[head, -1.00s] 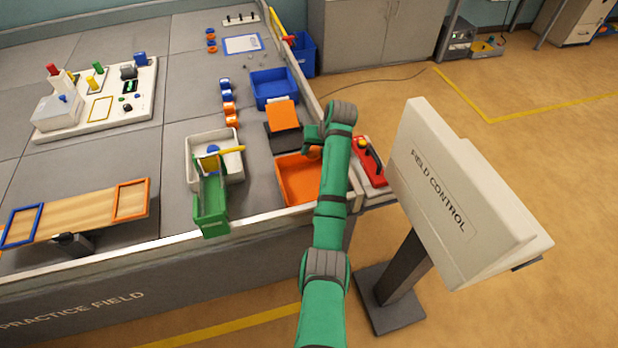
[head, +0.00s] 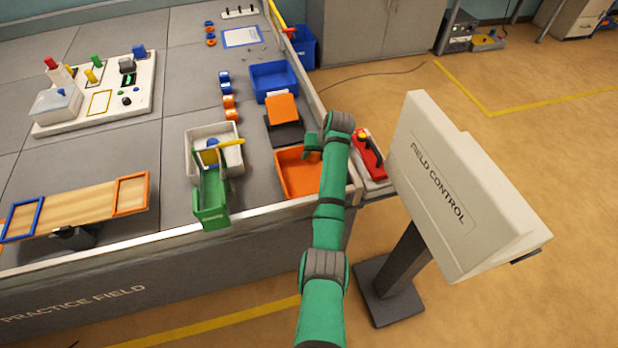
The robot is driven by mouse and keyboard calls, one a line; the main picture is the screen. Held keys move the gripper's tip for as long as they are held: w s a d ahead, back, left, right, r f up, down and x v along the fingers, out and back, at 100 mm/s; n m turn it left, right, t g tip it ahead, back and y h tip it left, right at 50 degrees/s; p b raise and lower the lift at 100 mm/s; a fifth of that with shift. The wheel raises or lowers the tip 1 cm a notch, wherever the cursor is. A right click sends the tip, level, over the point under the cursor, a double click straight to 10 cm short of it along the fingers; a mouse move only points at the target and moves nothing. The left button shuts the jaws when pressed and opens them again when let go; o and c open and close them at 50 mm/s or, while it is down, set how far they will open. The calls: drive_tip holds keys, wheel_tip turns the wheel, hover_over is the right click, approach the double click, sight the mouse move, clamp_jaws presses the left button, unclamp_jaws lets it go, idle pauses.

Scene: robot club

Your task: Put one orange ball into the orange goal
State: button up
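The orange goal (head: 290,180) is an open orange bin at the near right corner of the field. My gripper (head: 312,146) is over its far right part, partly hidden behind my own green arm. I cannot make out the fingertips or whether anything is between them. No orange ball shows clearly in the goal; its right side is covered by my arm. Small orange pieces (head: 230,107) stand in a row with blue ones left of the blue goal; their exact shape is too small to tell.
A blue bin (head: 273,96) and an orange ramp-like plate (head: 282,108) lie beyond the orange goal. A red control box (head: 368,157) and the field control panel (head: 440,185) are at right.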

drive_tip(key=o, duration=0.5)
drive_tip(key=v, duration=1)
drive_tip(key=shift+r, duration=0.35)
drive_tip(key=shift+s+d, duration=0.1)
drive_tip(key=shift+s, duration=0.05)
